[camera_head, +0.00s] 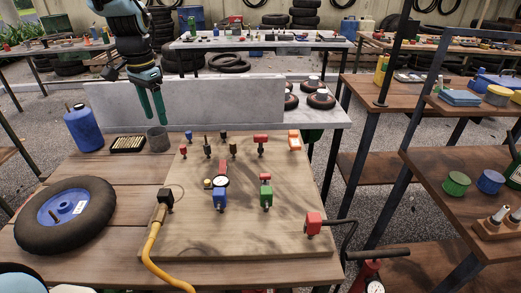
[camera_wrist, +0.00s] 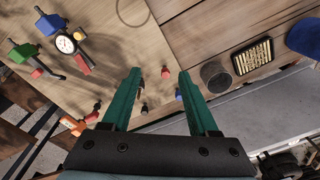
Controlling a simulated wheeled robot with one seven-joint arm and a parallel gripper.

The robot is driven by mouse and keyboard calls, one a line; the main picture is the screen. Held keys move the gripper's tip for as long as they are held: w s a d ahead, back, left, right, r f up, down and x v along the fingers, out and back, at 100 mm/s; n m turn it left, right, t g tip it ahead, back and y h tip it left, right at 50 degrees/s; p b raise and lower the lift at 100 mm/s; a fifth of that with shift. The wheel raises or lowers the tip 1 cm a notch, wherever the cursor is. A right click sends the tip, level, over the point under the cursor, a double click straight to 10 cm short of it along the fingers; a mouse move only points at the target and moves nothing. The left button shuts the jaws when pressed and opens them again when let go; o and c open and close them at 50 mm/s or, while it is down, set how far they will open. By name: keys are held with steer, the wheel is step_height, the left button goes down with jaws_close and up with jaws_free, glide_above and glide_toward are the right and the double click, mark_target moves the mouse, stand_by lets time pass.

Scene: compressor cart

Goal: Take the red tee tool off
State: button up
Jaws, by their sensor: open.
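A red tee-shaped piece (camera_head: 261,139) stands upright on a short dark stem at the back of the wooden board (camera_head: 290,240), right of the centre. It is probably the red tee tool; in the wrist view its red top (camera_wrist: 92,118) shows at the lower left, partly behind the left finger's base. My gripper (camera_head: 154,119) has two green fingers pointing down. It is open and empty above the back left of the bench, left of the red tee piece and well apart from it.
Several small fittings stand near the tee, with an orange piece (camera_head: 295,140) to its right. A gauge (camera_head: 221,181), blue block (camera_head: 220,199) and green block (camera_head: 266,198) stand in front. A grey cup (camera_head: 158,139) is below my gripper; a low grey wall (camera_head: 215,100) lies behind.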

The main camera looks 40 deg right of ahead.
steer(key=s+d+f+m+b, duration=0.1)
steer(key=s+d+f+m, duration=0.15)
steer(key=d, duration=0.45)
steer(key=s+d+f+m+b, duration=0.1)
steer(key=s+d+m, duration=0.15)
steer(key=d, duration=0.55)
steer(key=m+b, duration=0.1)
steer(key=m, duration=0.5)
glide_above(261, 141)
steer(key=f, duration=0.2)
steer(key=shift+w+d+f, duration=0.1)
steer(key=shift+w+f, duration=0.2)
steer(key=shift+w, duration=0.05)
steer(key=shift+s+d+f, duration=0.1)
steer(key=shift+f, duration=0.25)
step_height(261, 141, down, 10)
steer(key=p, duration=0.3)
steer(key=shift+r, duration=0.1)
jaws_close()
